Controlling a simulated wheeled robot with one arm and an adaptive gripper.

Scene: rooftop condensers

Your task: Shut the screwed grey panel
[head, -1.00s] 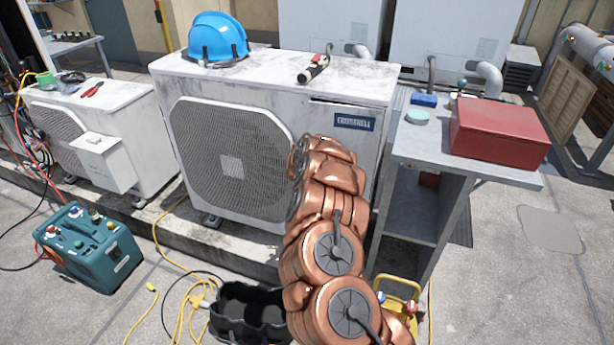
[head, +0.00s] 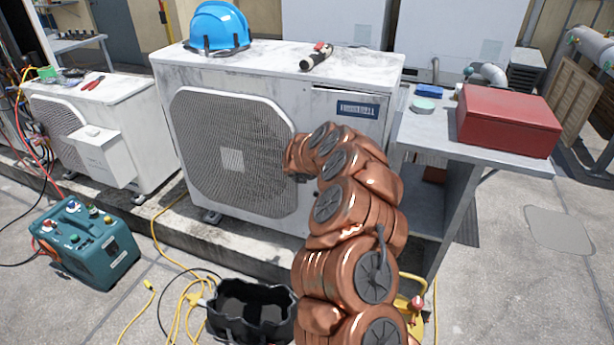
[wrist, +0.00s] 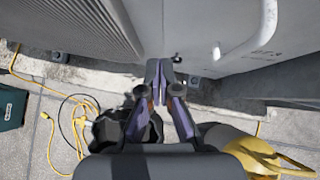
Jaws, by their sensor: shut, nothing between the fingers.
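The grey panel (head: 322,108) is the right part of the middle condenser's front, with a dark label near its top. A dark line runs along its upper edge; my arm hides much of its lower part. In the wrist view a grey panel face (wrist: 205,25) with a pale bar handle (wrist: 246,35) fills the upper right, beside the ribbed fan grille. How far the panel stands open I cannot tell. My gripper (wrist: 158,72) is shut and empty, its fingertips close to the panel's grille-side edge; contact is unclear. In the head view my arm mostly hides it.
The condenser (head: 270,72) carries a blue helmet (head: 218,25) and a red-and-black tool (head: 317,56). A grey side table (head: 440,145) with a red box (head: 508,120) stands close on the right. A black bin (head: 250,310), yellow cables and a teal machine (head: 88,245) occupy the floor.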

